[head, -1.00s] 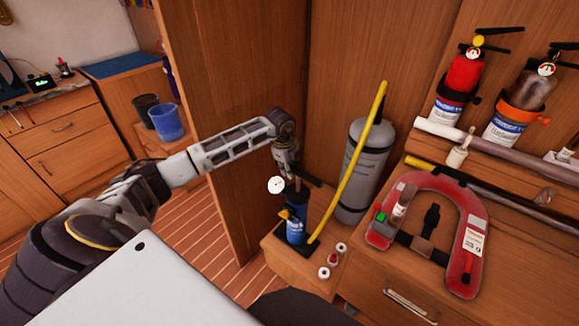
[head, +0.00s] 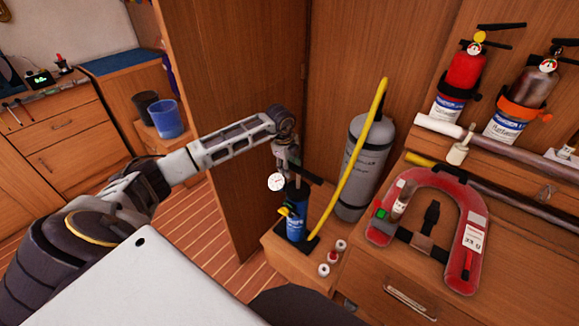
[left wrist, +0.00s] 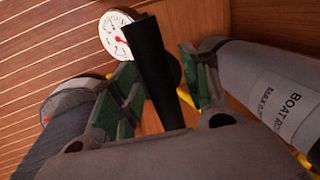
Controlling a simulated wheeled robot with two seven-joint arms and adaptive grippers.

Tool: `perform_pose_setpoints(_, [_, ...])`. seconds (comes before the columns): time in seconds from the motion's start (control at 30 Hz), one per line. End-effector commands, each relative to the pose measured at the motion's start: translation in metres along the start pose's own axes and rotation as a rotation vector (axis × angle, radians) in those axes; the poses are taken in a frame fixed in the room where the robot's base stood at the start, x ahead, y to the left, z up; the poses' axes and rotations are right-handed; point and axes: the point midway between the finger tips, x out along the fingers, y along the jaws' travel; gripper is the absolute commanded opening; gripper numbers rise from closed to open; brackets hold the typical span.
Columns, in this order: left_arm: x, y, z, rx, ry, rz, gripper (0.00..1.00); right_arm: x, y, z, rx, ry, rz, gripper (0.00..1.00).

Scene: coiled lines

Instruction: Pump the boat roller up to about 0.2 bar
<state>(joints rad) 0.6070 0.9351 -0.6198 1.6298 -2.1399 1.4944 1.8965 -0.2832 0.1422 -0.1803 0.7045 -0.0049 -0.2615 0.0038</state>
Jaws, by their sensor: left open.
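The blue hand pump (head: 296,222) stands upright on a low wooden surface, with a round white gauge (head: 277,182) beside its top. A yellow hose (head: 352,160) rises from its base towards the top of the grey boat roller (head: 366,160), which stands upright behind it. The left wrist view shows the roller's label (left wrist: 282,98), partly cut off. My left gripper (head: 291,172) is open at the top of the pump. In the left wrist view its green-padded fingers lie either side of the black handle (left wrist: 155,70); contact is unclear. The gauge's red needle (left wrist: 122,40) is visible, but its value is unreadable.
Small red and white spools (head: 332,257) lie right of the pump. A red life vest (head: 468,240) lies on the wooden counter to the right. A wooden partition (head: 235,110) stands behind my left arm.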

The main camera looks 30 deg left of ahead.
Motion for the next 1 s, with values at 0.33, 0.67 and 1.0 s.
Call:
perform_pose_setpoints(0.33, [-0.034, -0.001, 0.0, 0.001, 0.0, -0.003, 0.46, 0.0, 0.002, 0.005, -0.002, -0.006, 0.002, 0.46])
perform_pose_setpoints(0.67, [-0.083, -0.001, 0.001, 0.0, -0.001, -0.002, 0.46, 0.0, 0.002, 0.006, -0.003, -0.007, 0.002, 0.46])
perform_pose_setpoints(1.0, [-0.115, 0.0, 0.0, 0.0, 0.0, 0.0, 0.46, 0.0, 0.002, 0.006, -0.003, -0.007, 0.002, 0.46])
